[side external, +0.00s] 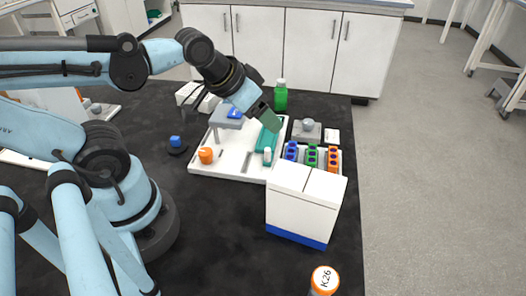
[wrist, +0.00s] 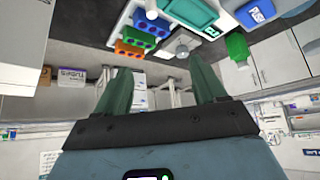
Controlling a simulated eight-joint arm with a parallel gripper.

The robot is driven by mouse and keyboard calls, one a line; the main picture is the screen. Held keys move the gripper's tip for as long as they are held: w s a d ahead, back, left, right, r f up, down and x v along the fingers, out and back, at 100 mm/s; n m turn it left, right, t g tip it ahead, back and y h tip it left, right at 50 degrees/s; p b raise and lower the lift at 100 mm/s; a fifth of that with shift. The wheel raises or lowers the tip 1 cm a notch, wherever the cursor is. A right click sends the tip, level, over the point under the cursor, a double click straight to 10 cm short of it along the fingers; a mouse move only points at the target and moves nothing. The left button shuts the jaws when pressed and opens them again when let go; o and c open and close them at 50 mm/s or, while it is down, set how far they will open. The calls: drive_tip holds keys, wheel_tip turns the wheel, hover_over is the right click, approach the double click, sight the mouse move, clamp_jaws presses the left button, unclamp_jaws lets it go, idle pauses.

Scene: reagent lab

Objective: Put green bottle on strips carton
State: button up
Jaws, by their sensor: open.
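The green bottle (side external: 281,95) stands upright with a pale cap at the back of the dark bench. It also shows in the wrist view (wrist: 237,47), near the upper right, outside the fingers. My gripper (side external: 268,118) is tilted above the white tray, in front of the bottle and slightly left of it. In the wrist view my gripper (wrist: 160,85) has its green fingers spread, with nothing between them. A white carton with a blue base (side external: 297,210) stands at the bench's front right. No label is readable on it, so I cannot tell if it is the strips carton.
A white tray (side external: 230,165) holds an orange-capped item (side external: 205,155) and a teal rack (side external: 268,143). Blue, green and orange blocks (side external: 312,156) stand behind the carton. A grey device (side external: 307,131) sits at the right edge.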

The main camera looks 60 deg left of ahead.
drive_tip(key=m+h, duration=0.5)
drive_tip(key=m, duration=0.1)
approach(276, 87)
drive_tip(key=x, duration=1.2)
drive_tip(key=shift+w+f, duration=0.1)
drive_tip(key=shift+f, duration=0.05)
drive_tip(key=c, duration=1.2)
